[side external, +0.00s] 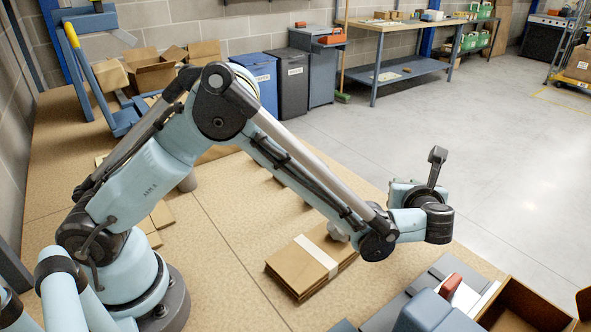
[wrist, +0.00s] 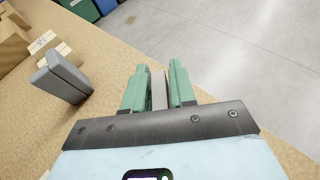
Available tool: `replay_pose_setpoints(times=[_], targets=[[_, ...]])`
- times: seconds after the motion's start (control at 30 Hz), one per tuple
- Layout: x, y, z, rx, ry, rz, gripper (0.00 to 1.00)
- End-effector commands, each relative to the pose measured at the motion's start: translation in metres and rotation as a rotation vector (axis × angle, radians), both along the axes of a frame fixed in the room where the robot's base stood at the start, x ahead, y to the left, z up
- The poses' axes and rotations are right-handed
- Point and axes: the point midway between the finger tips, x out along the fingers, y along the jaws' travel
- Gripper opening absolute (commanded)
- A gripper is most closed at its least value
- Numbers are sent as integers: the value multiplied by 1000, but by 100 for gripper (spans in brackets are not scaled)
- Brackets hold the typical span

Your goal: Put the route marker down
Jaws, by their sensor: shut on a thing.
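In the wrist view my gripper (wrist: 158,78) has two green fingers shut on a thin grey upright piece, which I take for the route marker (wrist: 159,93). Only a narrow strip of it shows between the fingers; the rest is hidden by the fingers and the dark gripper edge. The fingers are over the tan worktop near its edge, with grey floor beyond; their height above the top is hard to tell. In the side view the end of my arm is at the right, over the worktop's far edge, and the fingers and marker cannot be made out.
A dark grey block (wrist: 62,77) stands left of the fingers, with cartons (wrist: 48,45) behind it. In the side view, a banded stack of flat cardboard (side external: 300,272) lies below the forearm. An open brown box (side external: 543,303) and a red item (side external: 450,287) are at lower right.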

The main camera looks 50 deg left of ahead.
Motion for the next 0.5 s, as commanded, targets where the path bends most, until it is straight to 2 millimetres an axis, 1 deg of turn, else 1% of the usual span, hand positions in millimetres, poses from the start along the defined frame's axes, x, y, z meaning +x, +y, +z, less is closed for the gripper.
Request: replay_pose_setpoints(times=[0.07,0.2,0.4,0.5], targets=[[5,6,-5,0,0,2,0],[8,9,-11,1,1,0,0],[8,8,-37,1,1,0,0],[7,8,-45,1,1,0,0]])
